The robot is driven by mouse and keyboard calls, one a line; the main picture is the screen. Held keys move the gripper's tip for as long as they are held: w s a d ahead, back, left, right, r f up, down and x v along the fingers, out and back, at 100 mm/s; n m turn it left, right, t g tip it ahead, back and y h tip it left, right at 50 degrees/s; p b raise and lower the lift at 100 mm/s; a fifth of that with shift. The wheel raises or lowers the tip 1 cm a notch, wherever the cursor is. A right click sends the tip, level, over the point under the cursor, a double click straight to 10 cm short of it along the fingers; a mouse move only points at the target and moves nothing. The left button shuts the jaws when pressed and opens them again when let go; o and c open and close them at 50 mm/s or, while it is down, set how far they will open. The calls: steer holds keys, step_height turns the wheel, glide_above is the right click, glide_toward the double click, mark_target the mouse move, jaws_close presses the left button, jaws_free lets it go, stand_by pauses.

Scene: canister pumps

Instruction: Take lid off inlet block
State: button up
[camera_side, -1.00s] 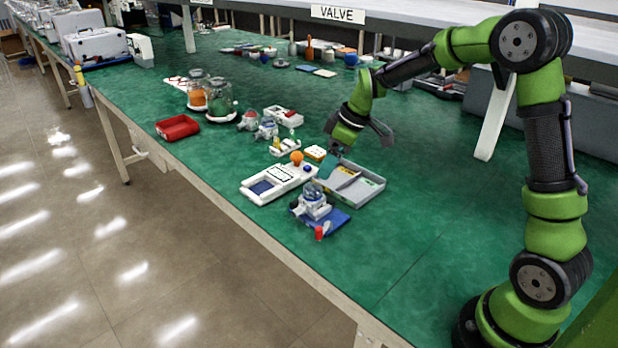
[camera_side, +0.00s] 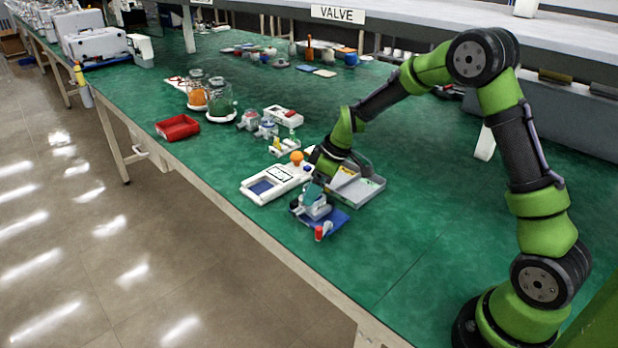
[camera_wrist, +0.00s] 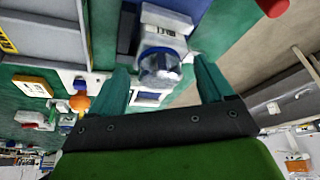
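The inlet block (camera_side: 319,211) is a small white block on a blue plate (camera_side: 336,220) near the table's front edge. In the wrist view the white block (camera_wrist: 165,20) carries a clear, dome-like lid (camera_wrist: 160,70) with a blue rim. My gripper (camera_wrist: 162,66) is open, its two teal fingers apart on either side of the lid, with gaps showing. In the side view my gripper (camera_side: 314,192) is just above the block and hides the lid. I cannot tell whether the fingertips are level with the lid.
A red-capped piece (camera_side: 319,233) stands at the plate's front corner. A white device (camera_side: 262,187) with an orange knob (camera_side: 297,157) is on the left. The green table to the right is clear.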

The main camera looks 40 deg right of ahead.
steer(key=c, duration=1)
steer(key=shift+r, duration=0.15)
